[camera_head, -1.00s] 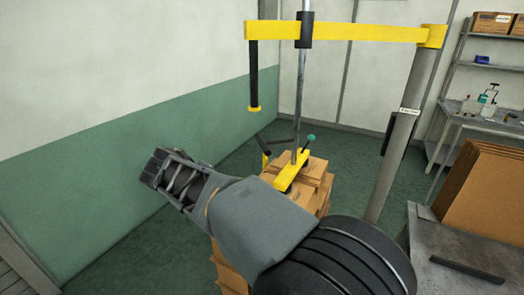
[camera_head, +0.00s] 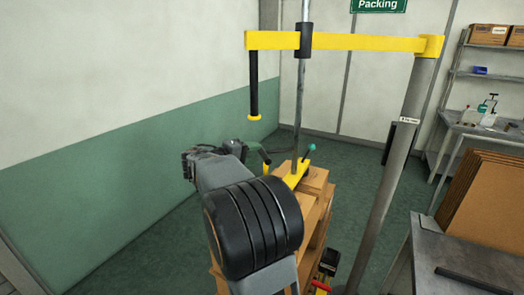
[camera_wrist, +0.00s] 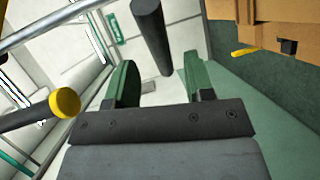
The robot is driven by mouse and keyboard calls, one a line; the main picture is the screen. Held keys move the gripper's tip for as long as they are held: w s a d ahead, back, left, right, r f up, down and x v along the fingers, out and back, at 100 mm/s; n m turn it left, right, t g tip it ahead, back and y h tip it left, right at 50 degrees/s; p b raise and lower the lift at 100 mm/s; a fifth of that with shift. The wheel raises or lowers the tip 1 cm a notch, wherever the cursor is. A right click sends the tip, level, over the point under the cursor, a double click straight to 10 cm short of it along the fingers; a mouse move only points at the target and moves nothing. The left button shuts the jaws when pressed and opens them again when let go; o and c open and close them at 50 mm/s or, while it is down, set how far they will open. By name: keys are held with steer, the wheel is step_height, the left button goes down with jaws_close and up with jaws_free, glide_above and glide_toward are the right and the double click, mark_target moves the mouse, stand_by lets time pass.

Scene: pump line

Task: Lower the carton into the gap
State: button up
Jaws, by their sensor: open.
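Several brown cartons (camera_head: 314,180) are stacked below a yellow lifting head (camera_head: 292,178), which hangs on a grey rod from a yellow beam (camera_head: 380,38). Cartons also show at the upper right of the wrist view (camera_wrist: 275,38). My gripper (camera_head: 256,148) is close to the handle side of the lifting head in the head view; whether it touches is unclear. In the wrist view its two green fingers (camera_wrist: 160,82) stand apart with nothing held between them. A dark cylinder (camera_wrist: 150,35) shows beyond them. My arm hides part of the stack, and I cannot make out the gap.
A black hanging tube (camera_head: 254,85) with a yellow end is left of the rod. A grey post (camera_head: 392,170) carries the beam at right. A grey table (camera_head: 460,255) and flat brown boards (camera_head: 485,195) stand further right. Green floor is clear behind the stack.

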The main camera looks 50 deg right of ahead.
mark_target(263, 151)
steer(key=shift+p+x, duration=0.4)
steer(key=shift+x, duration=1.8)
jaws_close()
